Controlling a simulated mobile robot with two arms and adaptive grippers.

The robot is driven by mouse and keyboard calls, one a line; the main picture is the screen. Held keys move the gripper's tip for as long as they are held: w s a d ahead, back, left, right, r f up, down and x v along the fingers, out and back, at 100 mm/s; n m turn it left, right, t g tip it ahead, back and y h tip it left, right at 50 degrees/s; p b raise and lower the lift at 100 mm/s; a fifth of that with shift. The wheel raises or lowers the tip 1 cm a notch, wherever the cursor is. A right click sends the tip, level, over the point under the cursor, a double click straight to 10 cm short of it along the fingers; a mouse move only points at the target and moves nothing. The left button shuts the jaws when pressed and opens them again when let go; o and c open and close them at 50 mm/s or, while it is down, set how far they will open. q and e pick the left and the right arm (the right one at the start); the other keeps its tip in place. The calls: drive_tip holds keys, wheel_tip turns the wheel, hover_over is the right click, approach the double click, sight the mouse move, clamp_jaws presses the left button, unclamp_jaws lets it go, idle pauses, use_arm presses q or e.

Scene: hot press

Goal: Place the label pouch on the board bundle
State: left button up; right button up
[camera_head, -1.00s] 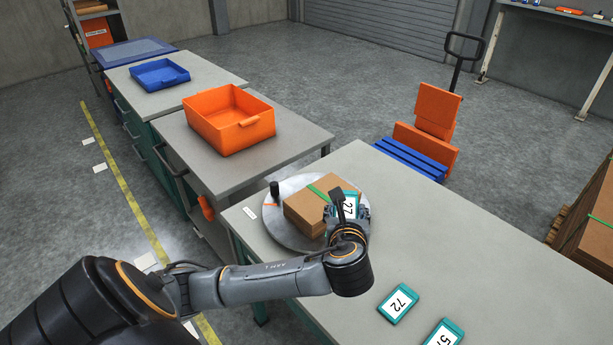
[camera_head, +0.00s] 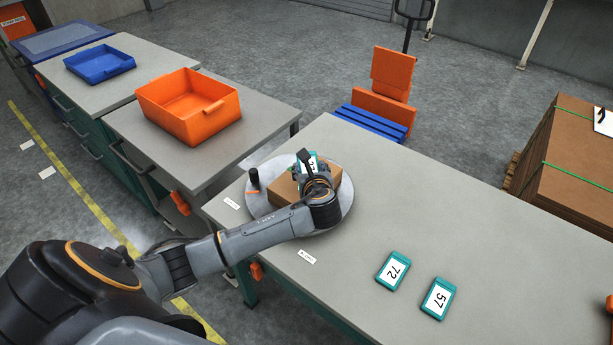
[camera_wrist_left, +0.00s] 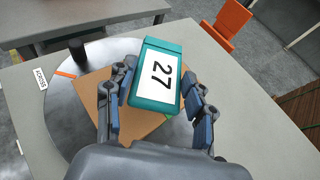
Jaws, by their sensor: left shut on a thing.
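The label pouch (camera_wrist_left: 158,76) is teal with a white face reading 27. My left gripper (camera_wrist_left: 157,92) is shut on it by its two sides in the left wrist view. In the head view the pouch (camera_head: 308,162) shows only partly behind my left gripper (camera_head: 306,168). The brown board bundle (camera_head: 337,184) lies on a round grey turntable (camera_head: 262,207), below the pouch. It also shows under the pouch in the left wrist view (camera_wrist_left: 92,92). Whether pouch and bundle touch cannot be told. My right gripper is not in view.
Two more teal pouches, 72 (camera_head: 393,271) and 57 (camera_head: 438,298), lie on the table (camera_head: 450,220) to the right. A black knob (camera_head: 254,178) stands at the turntable's left edge. An orange bin (camera_head: 188,105) and blue tray (camera_head: 99,64) sit on neighbouring benches.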

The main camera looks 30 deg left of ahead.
use_arm(q)
drive_tip(key=shift+w+a+f, duration=0.35)
drive_tip(key=shift+a+f, duration=0.15)
drive_tip(key=shift+f, duration=0.25)
drive_tip(key=f, duration=0.3)
drive_tip(key=shift+w+a+p, duration=0.1)
drive_tip(key=shift+a+p, duration=0.2)
drive_tip(key=shift+f, duration=0.5)
drive_tip(key=o, duration=0.9)
drive_tip(key=shift+o, duration=0.2)
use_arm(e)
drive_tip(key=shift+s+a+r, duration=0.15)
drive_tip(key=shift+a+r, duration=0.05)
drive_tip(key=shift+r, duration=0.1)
